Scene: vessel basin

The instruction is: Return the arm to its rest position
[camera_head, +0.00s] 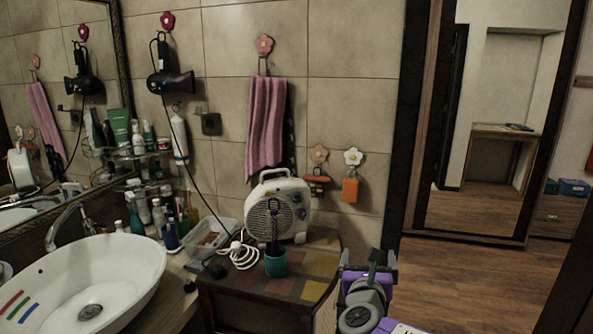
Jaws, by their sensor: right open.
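My right arm, purple and grey, comes in at the bottom right of the centre. My right gripper (367,260) is open, with its dark fingers apart and nothing seen between them. It is to the right of the tiled-top cabinet (298,288) in the picture. I cannot tell its exact distance from the cabinet edge. My left arm and left gripper are not in view.
A white fan heater (278,208) and a teal cup (276,264) holding a dark brush stand on the cabinet. The white basin (130,262), with red, green and blue strips inside, is at left. Wooden floor (470,285) lies open at right.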

